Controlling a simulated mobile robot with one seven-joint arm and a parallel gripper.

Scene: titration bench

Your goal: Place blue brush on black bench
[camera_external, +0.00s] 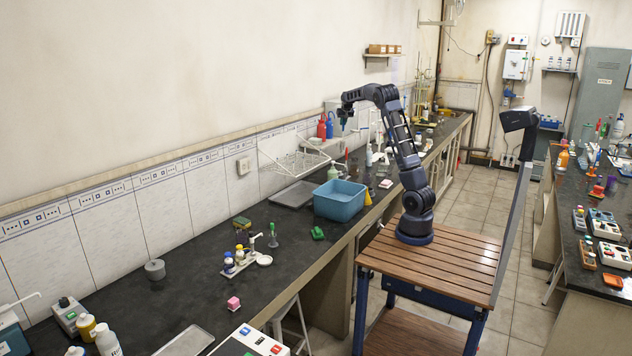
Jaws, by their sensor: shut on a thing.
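My gripper (344,120) is at the end of my raised arm, high above the far part of the black bench. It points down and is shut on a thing. A small dark bluish shape shows at its tips, and I take it to be the blue brush, though its outline is too small to make out. The black bench (195,285) runs along the left wall from the near left to the back. Its near and middle parts have bare black top. The held thing is well above the bench top and apart from it.
A blue basin (339,200) stands on the bench below my gripper. A white wire rack (296,160) is on the wall beside it. Bottles and glassware crowd the bench farther back. A green object (318,233) and a pink cube (233,303) lie nearer, with clear bench between.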

